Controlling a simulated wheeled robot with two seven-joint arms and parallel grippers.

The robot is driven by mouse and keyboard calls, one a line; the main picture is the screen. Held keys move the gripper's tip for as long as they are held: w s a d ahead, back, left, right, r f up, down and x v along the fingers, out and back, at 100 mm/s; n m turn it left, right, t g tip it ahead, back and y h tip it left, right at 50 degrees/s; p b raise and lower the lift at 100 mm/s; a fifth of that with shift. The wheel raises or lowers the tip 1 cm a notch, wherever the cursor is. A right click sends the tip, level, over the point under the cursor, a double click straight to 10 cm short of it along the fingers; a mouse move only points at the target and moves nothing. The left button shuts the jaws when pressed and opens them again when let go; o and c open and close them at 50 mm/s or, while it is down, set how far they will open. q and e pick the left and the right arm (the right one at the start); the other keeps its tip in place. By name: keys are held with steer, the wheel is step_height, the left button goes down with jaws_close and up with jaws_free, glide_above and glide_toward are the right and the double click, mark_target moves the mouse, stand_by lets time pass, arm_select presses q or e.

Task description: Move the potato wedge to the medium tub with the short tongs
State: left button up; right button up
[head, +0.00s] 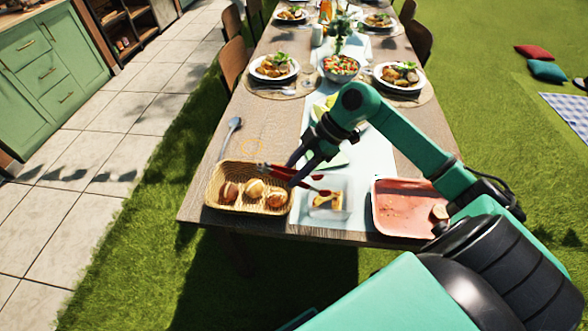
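My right gripper (303,160) is above the near end of the table, with its dark fingers around the red short tongs (278,170). The tongs lie across the fingers, between the basket and a clear tub (342,213). The clear tub seems to be the medium tub. A yellowish-brown piece (326,201) shows in the tub; I cannot tell if it is the potato wedge. My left gripper is not in view.
A wicker basket (214,201) with rolls stands left of the tub. A grey spoon-like utensil (231,131) lies behind it. Green leaf-like items (330,103), a salad bowl (340,68) and set plates (274,67) stand farther back. Bare wood shows near the left edge.

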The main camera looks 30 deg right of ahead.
steer(key=shift+r, duration=0.1)
stand_by(0.3)
step_height(320, 180, up, 10)
steer(key=p, duration=0.9)
steer(key=shift+p, duration=0.35)
